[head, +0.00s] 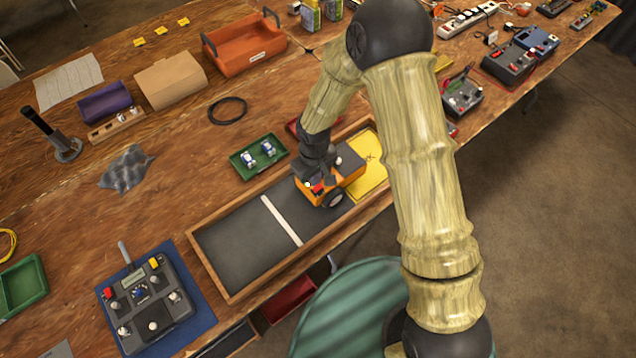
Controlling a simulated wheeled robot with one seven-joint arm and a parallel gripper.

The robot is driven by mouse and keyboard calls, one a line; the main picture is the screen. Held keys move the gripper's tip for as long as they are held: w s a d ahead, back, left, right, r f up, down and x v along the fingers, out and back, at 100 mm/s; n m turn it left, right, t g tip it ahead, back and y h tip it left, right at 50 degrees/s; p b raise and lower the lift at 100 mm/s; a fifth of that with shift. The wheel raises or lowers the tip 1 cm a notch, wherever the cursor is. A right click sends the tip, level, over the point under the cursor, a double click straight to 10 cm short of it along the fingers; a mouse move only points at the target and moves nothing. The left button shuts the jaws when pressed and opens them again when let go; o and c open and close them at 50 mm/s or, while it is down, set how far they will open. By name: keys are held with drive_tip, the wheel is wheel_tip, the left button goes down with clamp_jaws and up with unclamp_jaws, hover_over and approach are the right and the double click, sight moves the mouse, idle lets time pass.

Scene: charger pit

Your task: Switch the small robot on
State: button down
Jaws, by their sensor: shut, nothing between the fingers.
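The small robot (350,183) is an orange vehicle with a dark top and black wheels. It stands in a wooden-rimmed tray (228,292) with a dark floor, near the tray's yellow end. My gripper (309,178) is shut and empty, pointing down at the robot's left end, right by the red part. I cannot tell whether it touches. My gripper and wrist hide part of the robot's top, and I cannot make out the switch for certain.
A white line (281,220) crosses the tray floor. A green tray (235,164) with small blue-white items sits just behind. A control box (150,308) on a blue mat stands at the front left. An orange bin (245,50) is at the back. Several devices line the right.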

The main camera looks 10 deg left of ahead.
sight(315, 189)
drive_tip(key=shift+r+p, duration=1.15)
drive_tip(key=shift+r, duration=0.7)
drive_tip(key=w+d+r+m, duration=0.2)
drive_tip(key=d+r+m, duration=0.1)
drive_tip(key=d+r, duration=0.45)
drive_tip(key=s+d+r+m+t, duration=0.1)
drive_tip(key=s+d+r+m, duration=0.2)
drive_tip(key=d+r, duration=0.3)
drive_tip(key=s+d+r+m+t, duration=0.1)
drive_tip(key=s+d+r+m, duration=0.3)
drive_tip(key=d, duration=0.8)
drive_tip(key=shift+s+d+r+t, duration=0.15)
drive_tip(key=shift+s+r+t, duration=0.15)
drive_tip(key=shift+s+r, duration=0.75)
drive_tip(key=shift+f, duration=0.1)
